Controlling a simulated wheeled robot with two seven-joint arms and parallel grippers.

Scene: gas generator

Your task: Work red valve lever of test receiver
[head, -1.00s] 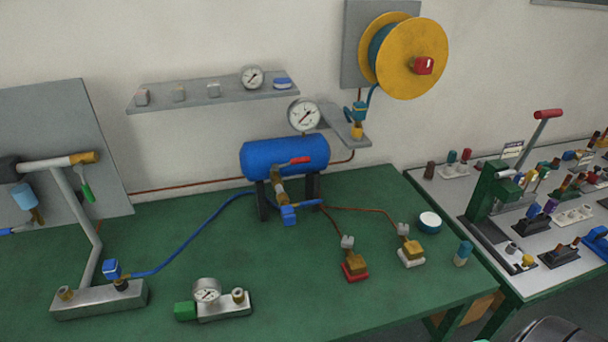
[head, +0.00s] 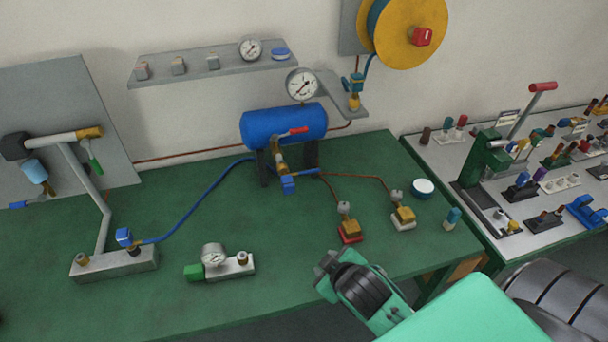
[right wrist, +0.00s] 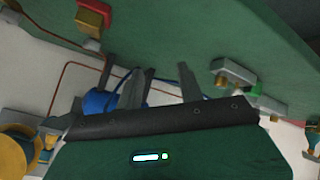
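The test receiver is a blue tank (head: 262,126) on dark legs at the back of the green table. Its red valve lever (head: 292,132) lies near-level across the tank's front, above a brass valve body (head: 279,155). My right arm enters the head view from the lower right and ends over the table's front edge, well short of the lever. In the right wrist view my right gripper (right wrist: 159,72) has its two fingers apart with nothing between them. The tank (right wrist: 98,102) shows partly behind the fingers there; the lever is not visible. My left gripper is not in view.
A small gauge block (head: 230,264) and two brass fittings on red (head: 350,232) and white (head: 403,218) bases stand in front.

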